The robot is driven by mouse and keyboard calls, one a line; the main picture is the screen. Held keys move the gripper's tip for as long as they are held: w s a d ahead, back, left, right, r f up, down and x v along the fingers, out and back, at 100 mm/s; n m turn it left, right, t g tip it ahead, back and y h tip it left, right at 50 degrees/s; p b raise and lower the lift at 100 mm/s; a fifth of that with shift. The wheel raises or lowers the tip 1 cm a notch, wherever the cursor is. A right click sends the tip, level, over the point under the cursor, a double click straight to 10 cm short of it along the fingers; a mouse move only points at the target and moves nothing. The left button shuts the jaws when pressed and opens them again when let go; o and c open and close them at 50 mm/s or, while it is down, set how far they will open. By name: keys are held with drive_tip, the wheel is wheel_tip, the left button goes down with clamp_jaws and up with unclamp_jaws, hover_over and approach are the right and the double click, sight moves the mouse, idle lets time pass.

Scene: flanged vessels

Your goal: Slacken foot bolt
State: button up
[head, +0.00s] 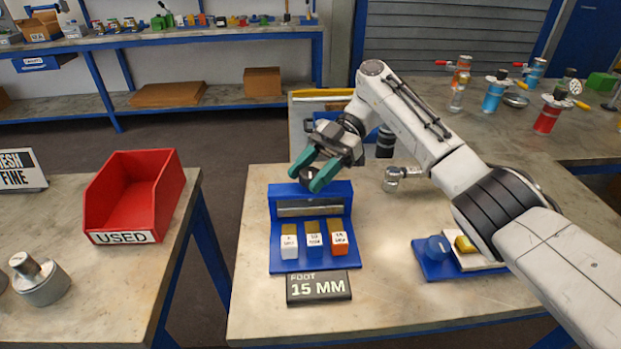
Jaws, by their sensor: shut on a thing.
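My gripper (308,179), with green fingers, is above the back of a blue rack (262,255) on the middle table. It is shut on a dark round piece (310,174), partly hidden between the fingers. I cannot tell whether this piece touches the rack. A dark sign (319,288) reading "FOOT 15 MM" lies in front. I cannot clearly make out a foot bolt.
A metal fitting (392,180) stands right of the rack. A blue tray (432,268) with a blue knob sits below my arm. A red bin (133,195) marked "USED" is on the left table. Flanged vessels (495,92) stand at back right.

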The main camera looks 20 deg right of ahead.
drive_tip(key=shift+s+f+n+g+h+b, duration=0.1)
drive_tip(key=shift+f+n+g+h+b, duration=0.2)
drive_tip(key=shift+n+g+b, duration=0.15)
idle(0.4)
drive_tip(key=o, duration=1)
drive_tip(key=shift+a+r, duration=0.1)
drive_tip(key=shift+r, duration=0.1)
